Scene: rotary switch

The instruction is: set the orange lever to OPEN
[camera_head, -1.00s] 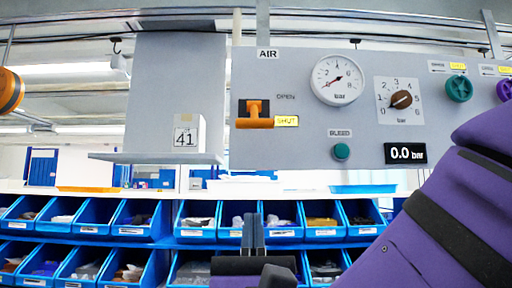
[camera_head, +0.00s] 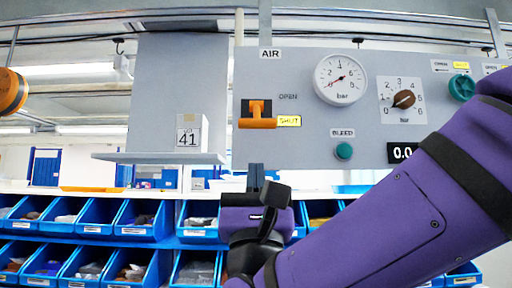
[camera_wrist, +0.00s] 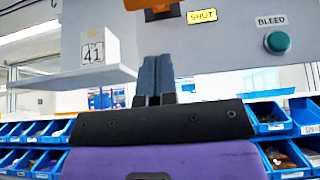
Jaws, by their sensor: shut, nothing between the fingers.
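The orange lever (camera_head: 258,122) is on the grey panel (camera_head: 300,150) under the AIR label. Its handle lies level and points right at the yellow SHUT label (camera_head: 288,121); the OPEN label (camera_head: 288,97) is above that. In the wrist view the lever (camera_wrist: 150,4) is cut off by the top edge, above the SHUT label (camera_wrist: 202,16). My gripper (camera_head: 256,168) is shut and empty, fingers pointing up, below the lever and apart from it. The wrist view shows its two fingers (camera_wrist: 156,62) together in front of the panel's lower edge.
A shelf (camera_head: 160,157) with a box marked 41 (camera_head: 190,132) juts out left of the lever. A gauge (camera_head: 340,80), a brown knob (camera_head: 403,99) and a green BLEED button (camera_head: 343,151) are to the right. Blue bins (camera_head: 140,218) stand behind and below.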

